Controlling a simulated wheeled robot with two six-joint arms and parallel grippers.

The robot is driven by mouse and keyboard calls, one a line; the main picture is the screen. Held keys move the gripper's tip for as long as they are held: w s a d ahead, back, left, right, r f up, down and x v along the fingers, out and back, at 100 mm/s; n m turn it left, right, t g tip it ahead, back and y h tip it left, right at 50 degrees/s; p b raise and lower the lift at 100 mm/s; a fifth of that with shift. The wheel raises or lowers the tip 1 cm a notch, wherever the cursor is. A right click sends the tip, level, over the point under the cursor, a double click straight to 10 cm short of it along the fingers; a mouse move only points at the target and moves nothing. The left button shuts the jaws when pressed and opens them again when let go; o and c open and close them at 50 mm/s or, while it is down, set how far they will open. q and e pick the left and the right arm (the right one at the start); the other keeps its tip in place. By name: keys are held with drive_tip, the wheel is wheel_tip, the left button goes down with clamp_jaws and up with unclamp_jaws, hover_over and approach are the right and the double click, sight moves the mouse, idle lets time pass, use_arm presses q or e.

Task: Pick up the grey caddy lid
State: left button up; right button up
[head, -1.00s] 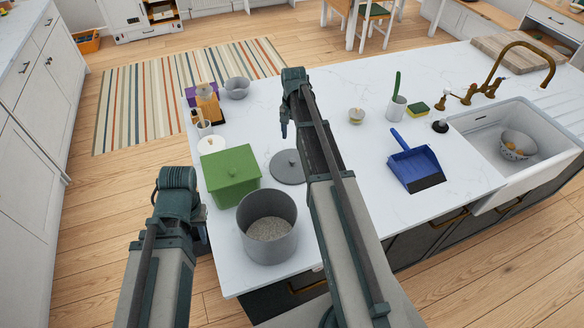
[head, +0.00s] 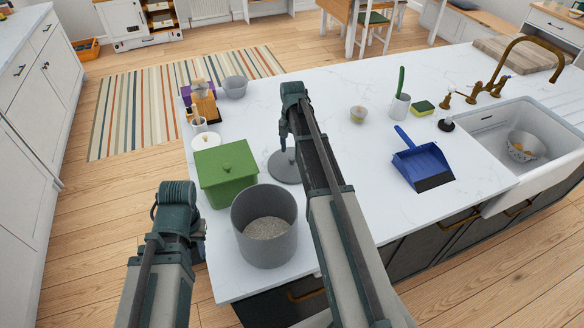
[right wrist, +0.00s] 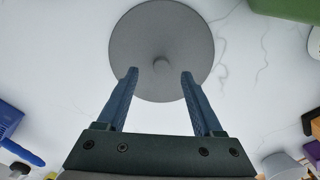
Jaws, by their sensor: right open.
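The grey caddy lid (head: 281,168) lies flat on the white worktop, right of the green box and behind the grey caddy. In the right wrist view the round lid (right wrist: 150,32) shows a small knob (right wrist: 161,65) at its middle. My right gripper (right wrist: 159,72) is open above the lid, its two fingers on either side of the knob in that view. In the head view my right gripper (head: 287,145) partly hides the lid. The grey caddy (head: 264,225) stands open with grainy grey contents. My left gripper (head: 198,240) is beside the worktop edge; its fingers are not clear.
The green lidded box (head: 226,173) stands close left of the lid. A blue dustpan (head: 422,165) lies to the right, before the sink (head: 490,135). The worktop between lid and dustpan is mostly clear.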

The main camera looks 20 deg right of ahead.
sight(292, 158)
drive_tip(key=f+b, duration=0.1)
drive_tip(key=f, duration=0.1)
drive_tip(key=f+b, duration=0.2)
drive_tip(key=shift+w, duration=0.2)
drive_tip(key=shift+r, duration=0.1)
clamp_jaws()
